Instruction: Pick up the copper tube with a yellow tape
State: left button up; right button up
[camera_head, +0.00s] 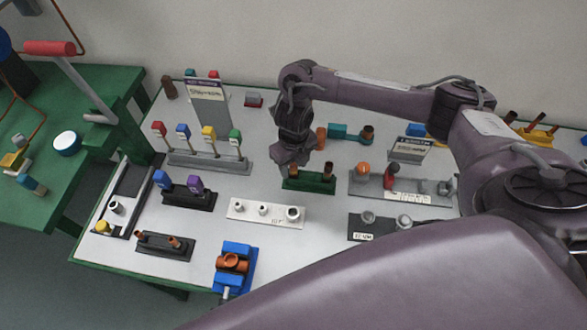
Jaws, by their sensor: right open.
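My right gripper (289,158) hangs from the arm that comes in from the right. It points down over the table, just left of and above a green holder (308,181); it is open and I see nothing in it. Two short copper tubes (328,170) stand upright in the green holder. Two more copper tubes (173,242) lean in a black holder at the front left. Further copper tubes (552,129) rise from a yellow stand (537,137) at the back right. I cannot make out yellow tape on any tube. My left gripper is out of view.
The grey table (130,245) has green edges. A rack with coloured tags (208,160), a white fitting block (265,212) and a blue vise (235,262) stand around the holder. A grey block with fittings (365,185) is to its right. My right arm hides the right side.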

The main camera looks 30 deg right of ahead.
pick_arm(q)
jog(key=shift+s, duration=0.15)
pick_arm(e)
jog(key=shift+c, duration=0.9)
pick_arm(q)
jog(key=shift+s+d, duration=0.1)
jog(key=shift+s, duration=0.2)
pick_arm(e)
jog(key=c, duration=0.8)
jog(key=shift+o, duration=0.2)
jog(key=shift+r, duration=0.15)
